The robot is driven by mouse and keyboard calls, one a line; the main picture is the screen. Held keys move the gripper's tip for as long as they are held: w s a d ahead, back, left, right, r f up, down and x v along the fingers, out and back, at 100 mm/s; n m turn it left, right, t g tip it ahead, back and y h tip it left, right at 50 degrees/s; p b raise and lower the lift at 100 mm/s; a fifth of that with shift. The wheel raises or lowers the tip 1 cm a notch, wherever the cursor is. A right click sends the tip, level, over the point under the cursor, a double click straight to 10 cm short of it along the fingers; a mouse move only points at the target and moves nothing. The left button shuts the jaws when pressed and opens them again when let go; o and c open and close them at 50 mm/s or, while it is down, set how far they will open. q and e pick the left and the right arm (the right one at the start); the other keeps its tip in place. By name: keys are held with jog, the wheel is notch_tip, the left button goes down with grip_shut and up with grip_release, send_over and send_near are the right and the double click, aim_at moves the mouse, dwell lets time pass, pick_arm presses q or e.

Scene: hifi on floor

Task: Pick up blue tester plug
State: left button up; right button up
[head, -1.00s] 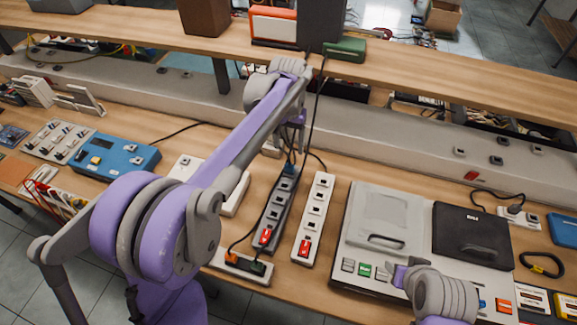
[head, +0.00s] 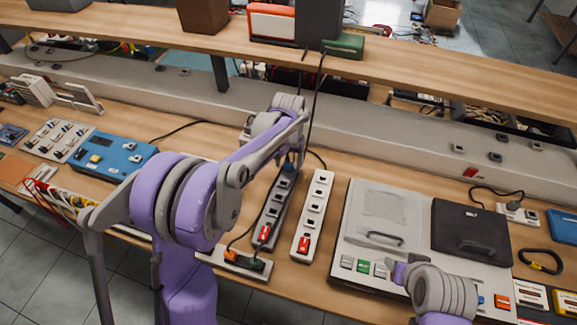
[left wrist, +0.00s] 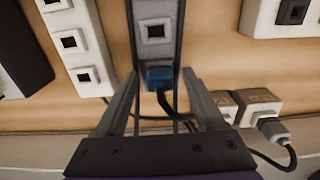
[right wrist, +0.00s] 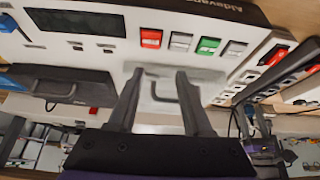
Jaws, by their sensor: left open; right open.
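The blue tester plug (left wrist: 160,76) sits in the end socket of a dark grey power strip (left wrist: 156,12), with a black cable trailing from it. In the head view the plug (head: 289,166) is small and partly hidden behind my left gripper (head: 294,148). In the left wrist view my left gripper (left wrist: 160,84) is open, its fingers on either side of the plug with gaps showing. Whether the fingers reach down to the plug's depth I cannot tell. My right gripper (head: 400,270) is open and empty over the front of the grey device case (head: 357,220).
A white power strip (head: 313,215) lies just right of the dark one. A short strip with orange and green plugs (head: 243,263) is at the front. A blue box (head: 112,159) is at left. A raised wooden shelf (head: 400,70) runs along the back.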

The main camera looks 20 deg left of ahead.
jog(key=shift+s, duration=0.1)
pick_arm(q)
grip_shut()
dwell(0.3)
